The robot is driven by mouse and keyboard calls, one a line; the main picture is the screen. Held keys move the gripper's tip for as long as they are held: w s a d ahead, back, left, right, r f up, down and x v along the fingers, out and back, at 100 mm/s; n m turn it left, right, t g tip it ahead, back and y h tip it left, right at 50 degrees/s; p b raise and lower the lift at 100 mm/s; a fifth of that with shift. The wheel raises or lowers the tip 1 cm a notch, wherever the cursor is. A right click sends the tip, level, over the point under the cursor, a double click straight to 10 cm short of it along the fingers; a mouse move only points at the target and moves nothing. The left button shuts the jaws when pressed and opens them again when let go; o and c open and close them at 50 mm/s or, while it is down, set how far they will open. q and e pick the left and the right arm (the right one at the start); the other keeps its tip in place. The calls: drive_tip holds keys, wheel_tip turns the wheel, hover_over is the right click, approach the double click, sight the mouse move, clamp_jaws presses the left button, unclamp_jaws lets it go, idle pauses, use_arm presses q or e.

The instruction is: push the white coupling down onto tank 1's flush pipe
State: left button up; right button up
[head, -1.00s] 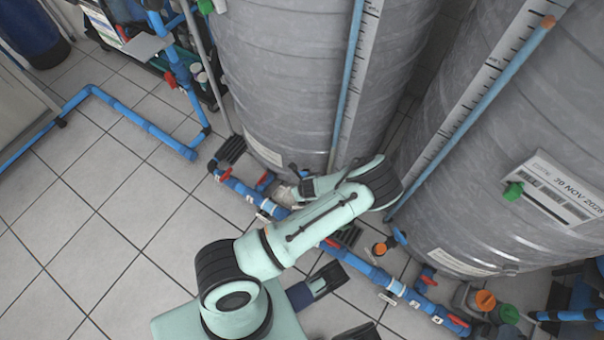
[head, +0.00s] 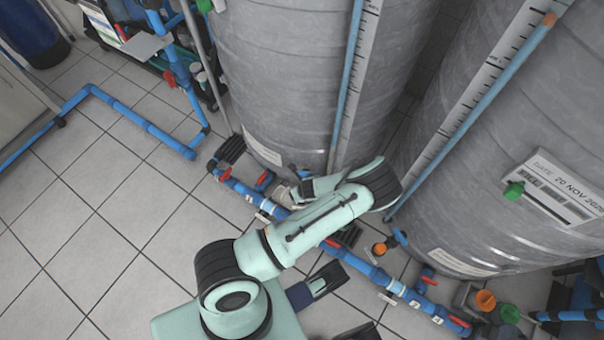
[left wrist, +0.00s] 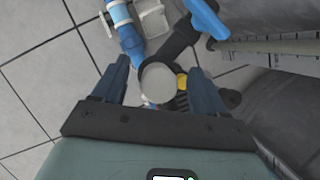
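In the left wrist view, a round pale grey-white top (left wrist: 158,82), which looks like the white coupling, sits at a black pipe fitting (left wrist: 172,45). My left gripper (left wrist: 157,90) is open, with a blue finger on each side of it and visible gaps to both. How far the coupling sits over the flush pipe is hidden. In the head view my left gripper (head: 298,187) is low beside the base of the left tank (head: 285,90), partly covered by my own wrist. My right gripper (head: 342,304) is at the bottom, fingers apart, empty.
A blue pipe run (head: 240,188) with red-handled valves follows the tank bases. A second tank (head: 490,170) stands at the right. Gauge strips (head: 360,70) rise on the tanks. The tiled floor (head: 90,230) at left is clear.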

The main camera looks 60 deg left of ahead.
use_arm(q)
drive_tip(key=p+v, duration=0.1)
drive_tip(key=v, duration=0.3)
drive_tip(key=shift+w+p, duration=0.1)
drive_tip(key=shift+p, duration=0.25)
use_arm(e)
drive_tip(key=w+r+t, duration=0.1)
drive_tip(key=w+r, duration=0.3)
use_arm(q)
drive_tip(key=p+v, duration=0.3)
drive_tip(key=v, duration=0.6)
drive_tip(key=shift+r, duration=0.15)
use_arm(e)
drive_tip(key=s+a+r+g, duration=0.1)
drive_tip(key=s+a+r, duration=0.2)
drive_tip(key=s, duration=0.2)
drive_tip(key=shift+s+a+n+y, duration=0.3)
drive_tip(key=shift+s+y, duration=0.05)
drive_tip(key=shift+y, duration=0.05)
use_arm(q)
drive_tip(key=shift+d, duration=0.1)
